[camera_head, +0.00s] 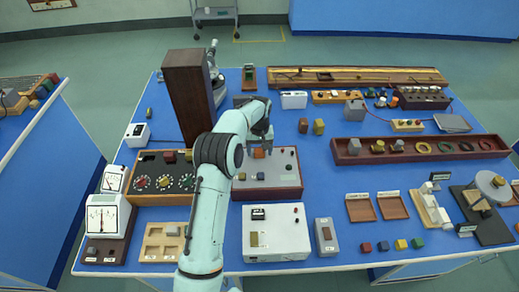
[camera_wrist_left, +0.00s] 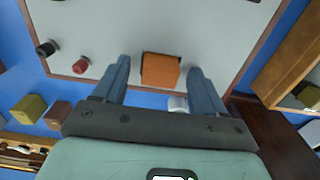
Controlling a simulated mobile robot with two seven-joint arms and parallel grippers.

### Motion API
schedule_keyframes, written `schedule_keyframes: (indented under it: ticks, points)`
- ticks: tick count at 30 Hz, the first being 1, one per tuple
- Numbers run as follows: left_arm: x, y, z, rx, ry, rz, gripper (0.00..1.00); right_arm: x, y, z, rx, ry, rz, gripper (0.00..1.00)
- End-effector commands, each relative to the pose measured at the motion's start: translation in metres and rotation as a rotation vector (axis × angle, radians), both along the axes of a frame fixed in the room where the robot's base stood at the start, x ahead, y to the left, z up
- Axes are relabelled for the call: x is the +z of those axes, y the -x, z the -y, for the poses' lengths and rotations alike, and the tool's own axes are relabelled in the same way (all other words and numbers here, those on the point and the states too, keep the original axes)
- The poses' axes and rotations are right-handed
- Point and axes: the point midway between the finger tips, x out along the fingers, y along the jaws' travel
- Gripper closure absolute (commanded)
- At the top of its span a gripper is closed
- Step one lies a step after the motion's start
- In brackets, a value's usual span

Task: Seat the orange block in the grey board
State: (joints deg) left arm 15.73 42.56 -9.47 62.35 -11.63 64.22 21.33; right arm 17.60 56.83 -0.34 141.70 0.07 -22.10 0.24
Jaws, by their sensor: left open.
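The orange block (camera_head: 259,153) is at the far edge of the grey board (camera_head: 272,176), which has a brown wooden frame. In the left wrist view the orange block (camera_wrist_left: 160,71) shows between the two finger tips, with a gap on each side. My left gripper (camera_head: 257,145) reaches over that edge from above; its fingers (camera_wrist_left: 160,75) are open and hold nothing. A dark line runs along one side of the block; I cannot tell how deep it sits in the board (camera_wrist_left: 160,25). My right gripper is not in view.
The board carries red and black knobs (camera_wrist_left: 81,65). A tall brown cabinet (camera_head: 187,95) stands left of the arm. An olive block (camera_head: 319,127) and a brown block (camera_head: 303,125) stand to the right. A white meter box (camera_head: 277,232) lies in front.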

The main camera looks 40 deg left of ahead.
Motion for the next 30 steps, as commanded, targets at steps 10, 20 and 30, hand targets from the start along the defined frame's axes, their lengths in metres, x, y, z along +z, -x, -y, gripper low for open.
schedule_keyframes:
  ticks: [10,20,30]
  points:
    - [0.051,-0.001,0.000,0.000,-0.002,0.005,0.29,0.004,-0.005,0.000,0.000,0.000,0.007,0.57]
    - [0.116,-0.001,0.000,0.000,-0.002,0.004,0.29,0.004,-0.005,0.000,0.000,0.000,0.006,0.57]
    - [0.134,0.000,0.000,0.000,0.000,0.000,0.29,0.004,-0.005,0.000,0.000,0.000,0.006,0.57]
